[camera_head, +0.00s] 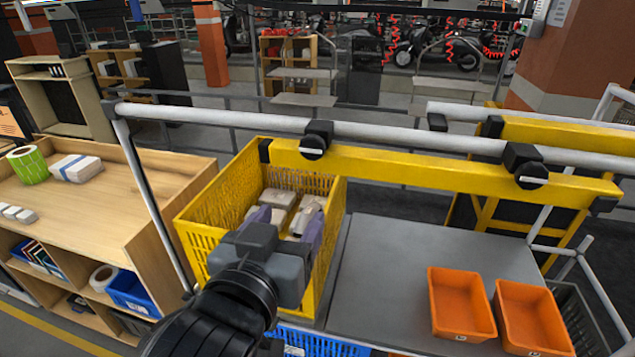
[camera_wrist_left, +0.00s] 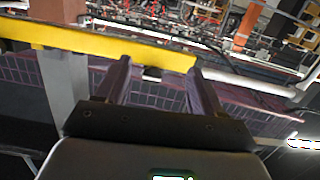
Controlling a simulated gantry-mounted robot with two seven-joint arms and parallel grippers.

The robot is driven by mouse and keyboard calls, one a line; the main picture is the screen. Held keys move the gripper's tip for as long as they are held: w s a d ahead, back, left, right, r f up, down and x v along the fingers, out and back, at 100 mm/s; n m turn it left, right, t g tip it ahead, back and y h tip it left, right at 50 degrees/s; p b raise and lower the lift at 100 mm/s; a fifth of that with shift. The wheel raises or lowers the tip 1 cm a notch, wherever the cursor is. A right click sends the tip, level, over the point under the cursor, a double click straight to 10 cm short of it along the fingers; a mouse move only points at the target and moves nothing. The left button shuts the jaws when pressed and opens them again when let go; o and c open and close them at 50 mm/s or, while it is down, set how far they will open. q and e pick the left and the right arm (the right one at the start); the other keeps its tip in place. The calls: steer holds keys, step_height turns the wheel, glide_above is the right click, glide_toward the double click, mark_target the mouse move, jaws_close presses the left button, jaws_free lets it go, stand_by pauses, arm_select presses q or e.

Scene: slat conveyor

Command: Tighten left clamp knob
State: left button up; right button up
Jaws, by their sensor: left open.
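The left clamp (camera_head: 317,128) sits where the yellow beam (camera_head: 400,168) meets the white rail, and its round black knob (camera_head: 313,148) with a pale bar faces me. A similar right clamp knob (camera_head: 531,176) is farther along the beam. My left gripper (camera_head: 287,215) is open, below and a little left of the left knob in the head view, in front of the yellow crate. Its fingers point toward the beam and are apart from the knob. In the left wrist view the fingers (camera_wrist_left: 158,80) flank a small dark part under the beam. The right gripper is out of view.
The yellow crate (camera_head: 205,232) holds several pale packages. A grey table (camera_head: 385,270) carries two orange bins (camera_head: 460,300). The white rail (camera_head: 220,119) crosses above the crate. A wooden workbench (camera_head: 80,212) stands at left.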

arm_select(q)
steer(key=t+b, duration=0.1)
glide_toward(310, 151)
steer(key=s+f, duration=0.1)
steer(key=s, duration=0.1)
steer(key=shift+t, duration=0.3)
steer(key=p+x, duration=0.1)
steer(key=x, duration=0.2)
steer(key=p+x, duration=0.1)
steer(key=x, duration=0.2)
steer(key=p+x, duration=0.1)
steer(key=x, duration=0.2)
steer(key=shift+a+r, duration=0.2)
steer(key=shift+r, duration=0.1)
steer(key=shift+w+d+f+p, duration=0.1)
steer(key=shift+w+p, duration=0.2)
steer(key=shift+w, duration=0.3)
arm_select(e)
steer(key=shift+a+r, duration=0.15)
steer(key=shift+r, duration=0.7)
arm_select(q)
steer(key=c, duration=1.1)
steer(key=shift+o, duration=0.2)
steer(key=shift+m, duration=0.3)
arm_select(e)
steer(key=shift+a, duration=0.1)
